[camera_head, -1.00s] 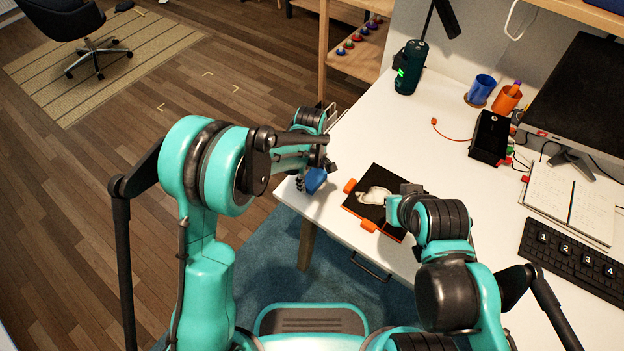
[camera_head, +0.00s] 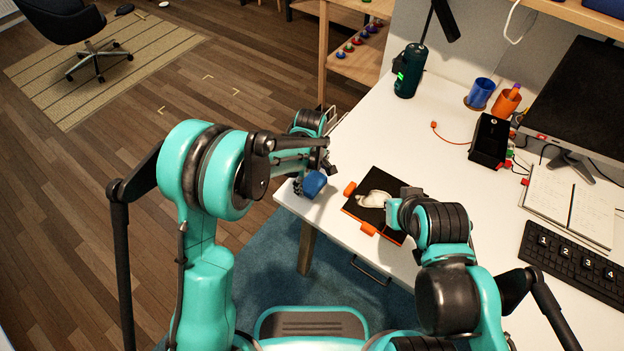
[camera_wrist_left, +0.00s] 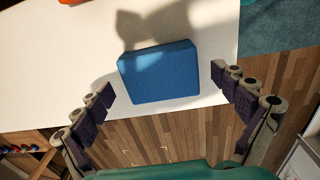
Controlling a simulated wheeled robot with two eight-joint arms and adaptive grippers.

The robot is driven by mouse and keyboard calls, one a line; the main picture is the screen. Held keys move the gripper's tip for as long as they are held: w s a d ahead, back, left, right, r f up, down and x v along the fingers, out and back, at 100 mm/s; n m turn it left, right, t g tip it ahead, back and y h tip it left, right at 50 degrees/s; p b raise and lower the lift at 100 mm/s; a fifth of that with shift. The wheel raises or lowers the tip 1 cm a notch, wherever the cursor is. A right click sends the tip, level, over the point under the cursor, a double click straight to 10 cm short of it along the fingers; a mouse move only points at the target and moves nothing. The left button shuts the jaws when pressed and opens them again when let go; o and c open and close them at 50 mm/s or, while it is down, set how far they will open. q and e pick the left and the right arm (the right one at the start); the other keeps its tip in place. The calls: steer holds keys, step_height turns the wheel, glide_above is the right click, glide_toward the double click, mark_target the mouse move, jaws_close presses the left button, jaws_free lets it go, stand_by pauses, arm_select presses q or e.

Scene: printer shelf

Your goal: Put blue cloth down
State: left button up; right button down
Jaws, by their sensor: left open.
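The blue cloth (camera_head: 314,184) is a folded block at the left corner of the white desk. In the left wrist view the cloth (camera_wrist_left: 159,72) lies at the desk edge, between and beyond my spread fingers. My left gripper (camera_head: 312,176) is over that corner, and the wrist view shows its fingers (camera_wrist_left: 165,90) open, with a gap on both sides of the cloth. My right gripper (camera_head: 398,208) is over the near side of the black board; its fingers are mostly hidden by its own arm.
A black board (camera_head: 356,209) with orange clips and a pale object (camera_head: 374,198) lies right of the cloth. A dark green speaker (camera_head: 409,72), blue cup (camera_head: 480,92), orange cup (camera_head: 506,101) and keyboard (camera_head: 575,262) stand farther off. The desk middle is clear.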

mark_target(311, 182)
arm_select(q)
steer(key=s+a+r+m+t+p, duration=0.1)
steer(key=s+a+r+p, duration=0.15)
steer(key=r, duration=0.65)
steer(key=s+a+r+m+p, duration=0.1)
steer(key=a+r+p, duration=0.15)
steer(key=r, duration=0.65)
steer(key=s+a+r+m+t, duration=0.2)
steer(key=s+a+m+t, duration=0.1)
steer(key=s+a, duration=0.3)
steer(key=s+a+r+m+t+b, duration=0.1)
steer(key=s+a+r+m+t, duration=0.1)
steer(key=s+a+m, duration=0.3)
steer(key=s+a, duration=0.1)
steer(key=s, duration=0.3)
steer(key=shift+s+a+r+m+t, duration=0.25)
steer(key=shift+a+r+m+t, duration=0.1)
steer(key=shift+a+m+t, duration=0.05)
steer(key=shift+o, duration=0.3)
